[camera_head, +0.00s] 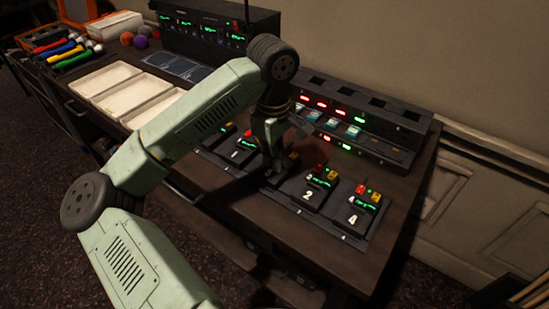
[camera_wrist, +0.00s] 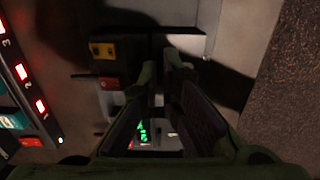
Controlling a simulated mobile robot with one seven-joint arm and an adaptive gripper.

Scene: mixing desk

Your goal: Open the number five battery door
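A row of dark battery-powered units stands on a flat base (camera_head: 333,227) on the desk. The units marked 2 (camera_head: 308,195) and 4 (camera_head: 352,218) are readable at the right. I cannot make out a number five or tell which door belongs to it. My gripper (camera_head: 272,172) points down at a unit left of unit 2 and hides most of it. In the wrist view its fingers (camera_wrist: 160,68) are close together with a narrow dark gap, over a dark unit with a yellow part (camera_wrist: 102,50) and a red part (camera_wrist: 110,83). Whether they grip anything is unclear.
A black rack with lit red and green displays (camera_head: 365,118) stands behind the units. White trays (camera_head: 107,78) and colored-handled tools (camera_head: 70,55) lie to the left. A black console (camera_head: 212,30) stands at the back. The desk's right end (camera_head: 408,190) is clear.

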